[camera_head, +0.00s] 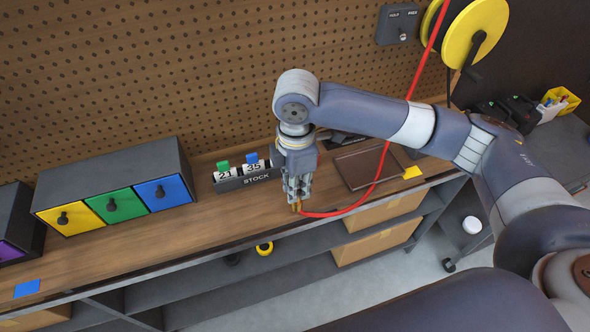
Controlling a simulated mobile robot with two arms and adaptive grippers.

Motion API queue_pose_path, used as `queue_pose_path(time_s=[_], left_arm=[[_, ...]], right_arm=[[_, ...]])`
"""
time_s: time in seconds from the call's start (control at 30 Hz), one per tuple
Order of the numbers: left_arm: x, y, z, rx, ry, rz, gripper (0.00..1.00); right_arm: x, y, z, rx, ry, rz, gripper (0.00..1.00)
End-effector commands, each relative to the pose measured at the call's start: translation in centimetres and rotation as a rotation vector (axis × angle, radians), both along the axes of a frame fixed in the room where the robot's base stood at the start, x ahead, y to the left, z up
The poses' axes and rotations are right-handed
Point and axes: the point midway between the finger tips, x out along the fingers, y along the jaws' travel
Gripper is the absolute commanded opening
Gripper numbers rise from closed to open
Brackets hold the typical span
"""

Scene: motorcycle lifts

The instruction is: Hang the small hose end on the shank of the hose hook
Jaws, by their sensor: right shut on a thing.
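A thin red hose (378,165) comes down from a yellow reel (474,35) at the upper right and curves along the bench to my right gripper. My right gripper (297,203) points down over the front part of the wooden bench and is shut on the small hose end (299,210), a brass-coloured tip. The fingers hide part of this tip. I cannot make out the hose hook or its shank in this view. My left gripper is not in view.
On the wooden bench (130,240) stand a drawer box (120,160) with yellow, green and blue fronts and a "STOCK" counter (240,178) close left of my gripper. A brown flat panel (365,166) lies to the right. Cardboard boxes (375,243) sit on the shelf below.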

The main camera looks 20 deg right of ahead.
Motion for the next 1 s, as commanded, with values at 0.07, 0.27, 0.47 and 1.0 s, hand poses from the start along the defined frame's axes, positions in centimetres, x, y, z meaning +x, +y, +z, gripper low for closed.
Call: queue_pose_path(time_s=[0.07,0.27,0.47,1.0], left_arm=[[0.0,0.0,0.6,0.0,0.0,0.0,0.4],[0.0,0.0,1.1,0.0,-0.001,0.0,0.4],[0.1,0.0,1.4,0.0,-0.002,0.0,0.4],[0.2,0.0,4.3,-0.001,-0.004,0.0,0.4]], right_arm=[[1.6,-0.4,0.1,0.0,0.0,-0.004,0.0],[4.0,-1.0,-0.2,0.001,0.0,0.0,0.0],[5.1,-1.3,-0.4,0.001,0.0,-0.001,0.0],[6.1,-1.6,-3.7,0.001,-0.002,0.003,0.0]])
